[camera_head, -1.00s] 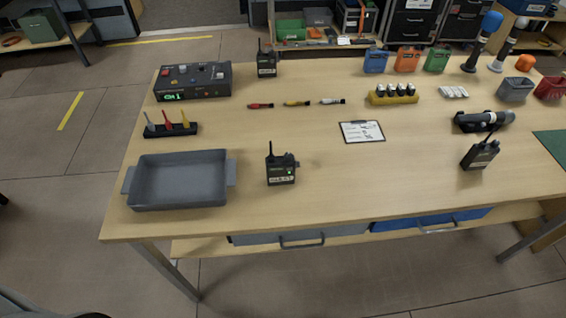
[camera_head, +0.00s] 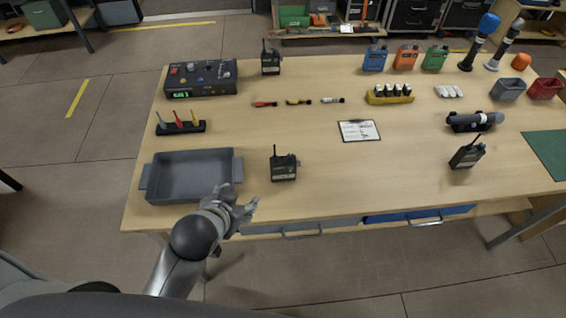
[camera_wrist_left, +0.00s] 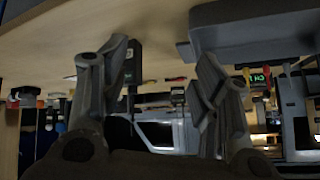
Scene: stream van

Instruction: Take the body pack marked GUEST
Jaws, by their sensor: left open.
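Three black body packs with antennas stand upright on the table. One is at the front middle (camera_head: 284,168), one at the back left (camera_head: 271,64), and one at the right (camera_head: 467,156). Their labels are too small to read, so I cannot tell which is marked GUEST. My left gripper (camera_head: 243,208) is open and empty at the table's front edge, by the grey tray's right corner and short of the front middle pack. In the left wrist view, its two fingers (camera_wrist_left: 160,62) are spread, with a dark pack (camera_wrist_left: 134,62) partly behind one finger. My right gripper is not in view.
The grey tray (camera_head: 148,187) is left of the front pack. A clipboard (camera_head: 360,131) lies behind it to the right. A control box (camera_head: 200,78), screwdriver rack (camera_head: 181,128) and yellow battery holder (camera_head: 390,97) stand farther back. The table between the front and right packs is clear.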

